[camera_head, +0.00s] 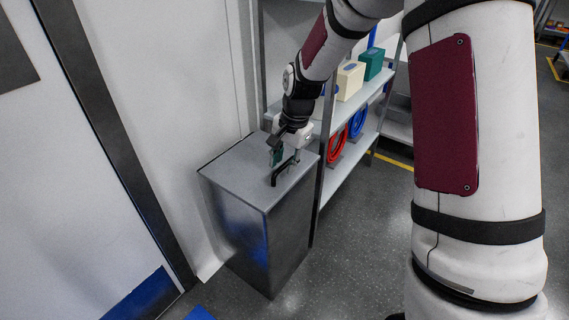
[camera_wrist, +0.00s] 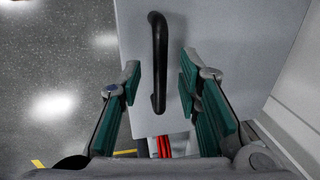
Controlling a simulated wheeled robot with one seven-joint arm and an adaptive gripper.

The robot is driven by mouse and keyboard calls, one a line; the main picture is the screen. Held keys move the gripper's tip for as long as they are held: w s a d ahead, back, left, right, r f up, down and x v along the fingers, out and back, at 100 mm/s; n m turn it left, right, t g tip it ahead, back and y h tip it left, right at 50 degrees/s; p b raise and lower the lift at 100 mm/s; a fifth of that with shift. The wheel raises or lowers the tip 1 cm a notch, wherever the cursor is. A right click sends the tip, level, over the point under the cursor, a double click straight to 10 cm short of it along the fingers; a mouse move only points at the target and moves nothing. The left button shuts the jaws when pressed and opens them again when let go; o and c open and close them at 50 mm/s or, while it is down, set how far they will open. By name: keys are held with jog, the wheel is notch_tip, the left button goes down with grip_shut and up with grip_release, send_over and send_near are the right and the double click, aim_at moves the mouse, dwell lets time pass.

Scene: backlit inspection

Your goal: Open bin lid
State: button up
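The grey metal bin (camera_head: 240,225) stands against the wall, its flat lid (camera_head: 229,171) shut on top. A black bar handle (camera_head: 284,172) rises from the lid; it also shows in the wrist view (camera_wrist: 158,60). My gripper (camera_head: 278,150) is over the lid, at the handle. In the wrist view my gripper (camera_wrist: 160,82) is open, with one green-padded finger on each side of the handle. The near end of the handle lies between the fingertips, with gaps on both sides. I cannot tell how far above the lid the fingertips are.
A shelf unit (camera_head: 345,155) stands right behind the bin, with a cream box (camera_head: 349,82), a green box (camera_head: 373,64), a red coil (camera_head: 337,146) and a blue coil (camera_head: 358,120). A wall and door (camera_head: 85,190) are on the left. The floor in front (camera_head: 355,245) is clear.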

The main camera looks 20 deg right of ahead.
jog(key=shift+c, duration=0.5)
grip_shut()
jog(key=shift+r, duration=0.15)
